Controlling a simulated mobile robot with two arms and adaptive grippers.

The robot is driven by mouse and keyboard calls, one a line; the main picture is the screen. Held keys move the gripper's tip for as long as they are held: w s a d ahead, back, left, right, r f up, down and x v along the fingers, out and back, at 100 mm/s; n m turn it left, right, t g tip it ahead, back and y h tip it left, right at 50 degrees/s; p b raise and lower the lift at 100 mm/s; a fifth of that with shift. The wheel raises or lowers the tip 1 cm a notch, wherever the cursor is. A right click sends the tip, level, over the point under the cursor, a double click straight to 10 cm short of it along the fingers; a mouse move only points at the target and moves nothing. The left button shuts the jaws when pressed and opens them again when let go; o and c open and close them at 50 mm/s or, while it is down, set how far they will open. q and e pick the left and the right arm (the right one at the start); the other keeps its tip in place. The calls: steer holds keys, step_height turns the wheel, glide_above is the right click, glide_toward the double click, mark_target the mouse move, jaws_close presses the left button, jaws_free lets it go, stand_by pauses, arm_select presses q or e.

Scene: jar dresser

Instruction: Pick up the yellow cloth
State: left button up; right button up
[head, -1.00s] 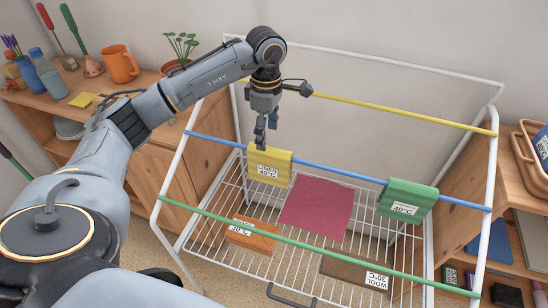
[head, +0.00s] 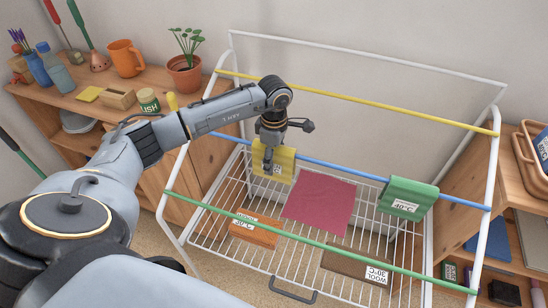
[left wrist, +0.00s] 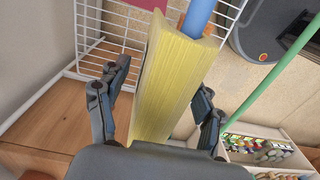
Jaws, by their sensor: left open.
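The yellow cloth (head: 281,164) hangs folded over the blue bar of the drying rack, left of its middle. In the left wrist view the yellow cloth (left wrist: 170,85) lies between the two spread fingers of my left gripper (left wrist: 158,105). There is a gap to the finger on each side, so the gripper is open around the cloth and not shut on it. My right gripper is not in view.
A green cloth (head: 408,197) hangs on the same blue bar (head: 345,176). A red cloth (head: 320,201), an orange cloth (head: 254,232) and a brown cloth (head: 355,265) lie on the wire shelf. The yellow bar (head: 380,107) runs behind, the green bar (head: 330,244) in front. A wooden dresser (head: 150,180) stands left.

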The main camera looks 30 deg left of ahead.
arm_select(q)
steer(key=c, duration=1.3)
steer(key=shift+o, duration=0.2)
steer(key=shift+r, duration=0.1)
step_height(320, 180, up, 18)
steer(key=b, duration=0.1)
